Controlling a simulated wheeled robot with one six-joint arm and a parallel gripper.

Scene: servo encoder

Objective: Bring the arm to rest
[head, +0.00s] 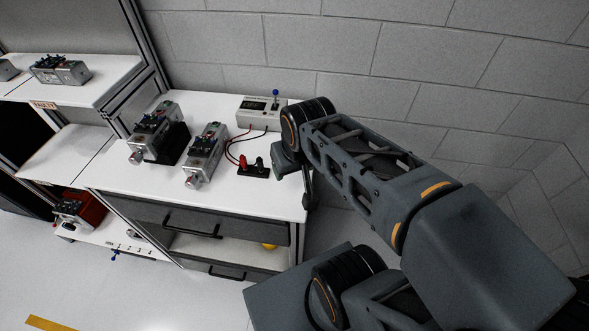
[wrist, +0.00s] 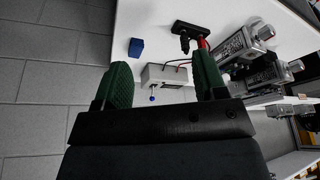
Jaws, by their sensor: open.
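My arm (head: 365,160) reaches from the lower right across the head view to the right end of the white workbench. My gripper (wrist: 165,85) shows in the wrist view with its two green fingers spread apart and nothing between them. In the head view the gripper is mostly hidden behind the arm's own wrist. Behind the fingers in the wrist view stand the grey box with a blue-tipped lever (wrist: 166,75) and a small blue block (wrist: 136,48). I cannot see the gripper touching anything.
The white bench (head: 110,180) carries two servo units (head: 158,133) (head: 205,155), the lever box (head: 262,113) and a black stand with red and black plugs (head: 252,168). Drawers (head: 190,228) are below. A grey block wall (head: 420,60) stands behind. The floor at left front is clear.

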